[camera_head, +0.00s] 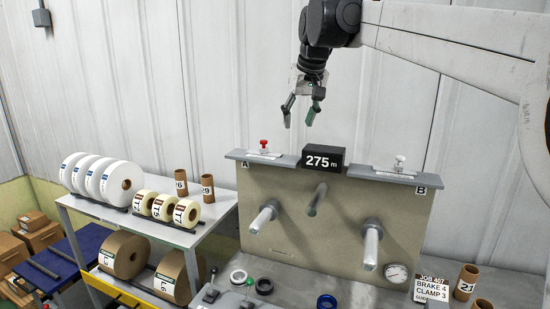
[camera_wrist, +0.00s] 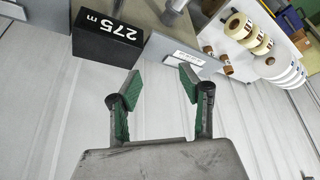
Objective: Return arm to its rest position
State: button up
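My gripper (camera_head: 299,116) hangs above the machine panel in the head view, in front of the wall, with its fingers pointing down. Its two green-padded fingertips are apart with nothing between them. The wrist view shows the same open, empty gripper (camera_wrist: 160,84). My arm comes in from the upper right in the head view. A black counter block reading 275 m (camera_head: 323,158) stands on top of the panel, below the fingers. It also shows in the wrist view (camera_wrist: 108,38), beyond the left finger.
The beige panel (camera_head: 290,225) carries several spindles and two side ledges, A with a red knob (camera_head: 264,144) and B with a white knob (camera_head: 399,162). A shelf (camera_head: 208,230) with rolls stands left. Brown tubes (camera_head: 466,282) stand at lower right.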

jog(key=s+d+f+m+b, duration=0.1)
jog(key=s+d+f, duration=0.25)
jog(key=s, duration=0.35)
jog(key=s+d+f+t+b, duration=0.1)
jog(key=s+d+f, duration=0.2)
jog(key=s+f, duration=0.25)
jog(key=s+d+f+m+b, duration=0.1)
jog(key=s+d+f+b, duration=0.2)
jog(key=s, duration=0.4)
jog(key=s+d+f+b, duration=0.1)
jog(key=s+d+f, duration=0.1)
jog(key=s+f, duration=0.7)
jog(key=s+d+f+m+t+h, duration=0.1)
jog(key=s+d+f, duration=0.1)
jog(key=s+f, duration=0.7)
notch_tip(320, 180, down, 4)
jog(key=shift+d+f+b, duration=0.15)
jog(key=shift+b, duration=0.25)
jog(key=shift+s, duration=0.1)
